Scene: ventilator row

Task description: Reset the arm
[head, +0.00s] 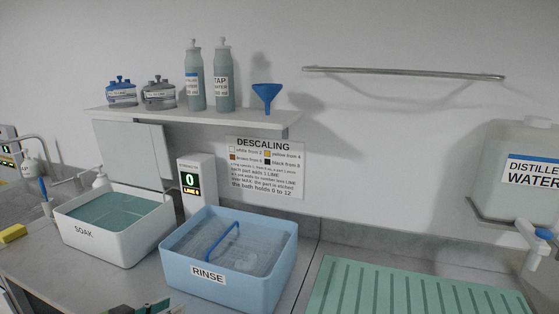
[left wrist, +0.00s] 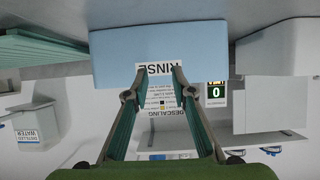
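My left gripper (head: 155,308) barely shows at the bottom edge of the head view, in front of the blue RINSE tub (head: 196,290). In the left wrist view, which is upside down, my left gripper (left wrist: 159,72) has its two fingers apart with nothing between them. The RINSE tub (left wrist: 120,50) and its label lie beyond the fingertips, and I cannot tell the distance. My right gripper is in neither view.
A white SOAK tub (head: 100,249) with liquid stands left of the RINSE tub, which holds a blue-handled basket (head: 250,262). A counter display (head: 190,185) reads 0. A shelf (head: 180,116) holds bottles and a blue funnel (head: 267,95). A green ribbed mat (head: 400,292) lies bare at right.

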